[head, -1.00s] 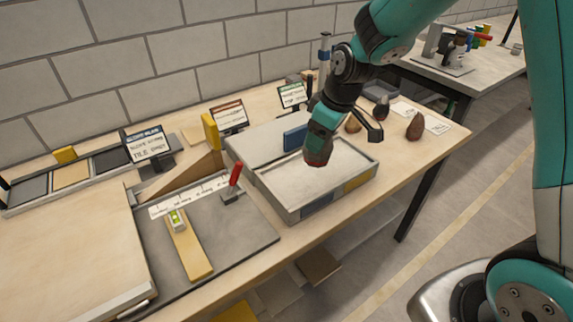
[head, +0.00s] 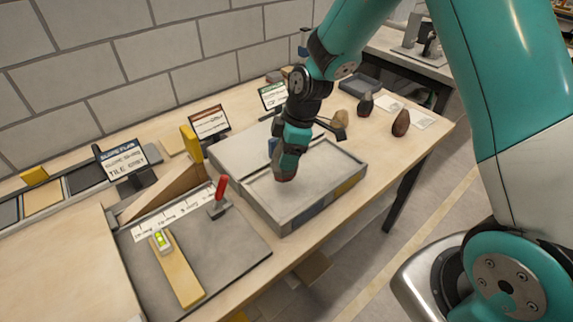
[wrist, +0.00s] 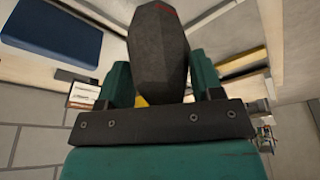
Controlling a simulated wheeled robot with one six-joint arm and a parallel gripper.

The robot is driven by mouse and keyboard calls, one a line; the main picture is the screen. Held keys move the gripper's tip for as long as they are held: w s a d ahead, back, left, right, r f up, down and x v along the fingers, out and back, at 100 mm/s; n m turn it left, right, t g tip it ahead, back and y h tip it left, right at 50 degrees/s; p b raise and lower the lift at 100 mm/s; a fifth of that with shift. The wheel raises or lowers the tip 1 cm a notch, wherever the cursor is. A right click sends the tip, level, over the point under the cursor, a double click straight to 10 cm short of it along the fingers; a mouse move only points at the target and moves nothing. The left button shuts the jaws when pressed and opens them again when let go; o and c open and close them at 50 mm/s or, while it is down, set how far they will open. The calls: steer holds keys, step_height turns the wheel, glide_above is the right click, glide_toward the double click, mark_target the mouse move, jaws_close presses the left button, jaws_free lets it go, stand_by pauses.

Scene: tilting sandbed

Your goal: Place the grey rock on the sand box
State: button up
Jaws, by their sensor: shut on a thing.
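My gripper (head: 290,163) points down over the sand box (head: 260,212), a shallow grey-walled tray of pale, flat sand. It is shut on a faceted dark grey rock (wrist: 158,52), which sits between both fingers in the wrist view and has a reddish mark at its far end. In the head view only the rock's reddish lower end (head: 285,178) shows below the fingers. It is over the sand, close to the surface; I cannot tell whether it touches.
A tan rock (head: 340,119), another dark rock (head: 365,104) and a brown rock (head: 401,123) stand at the table's right. A blue block (wrist: 52,30) shows in the wrist view. A red-handled tool (head: 219,197) and a small level (head: 162,241) lie left of the box.

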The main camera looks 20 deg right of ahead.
steer(key=shift+f, duration=2.55)
steer(key=shift+f, duration=0.2)
steer(key=o, duration=1.3)
steer(key=shift+r, duration=0.15)
steer(key=w+b+v, duration=0.1)
steer(key=b+v, duration=0.1)
steer(key=v, duration=0.9)
steer(key=s+a+r+m, duration=0.2)
steer(key=s+r, duration=0.2)
steer(key=s, duration=0.4)
steer(key=s+a+r+m+y, duration=0.1)
steer(key=s+a+r+m, duration=0.2)
steer(key=s, duration=0.5)
steer(key=s+a+r+m, duration=0.2)
steer(key=s+r, duration=0.3)
steer(key=s, duration=0.4)
steer(key=shift+a+r+m+g, duration=0.25)
steer(key=shift+r+m+g, duration=0.15)
steer(key=shift+m, duration=0.1)
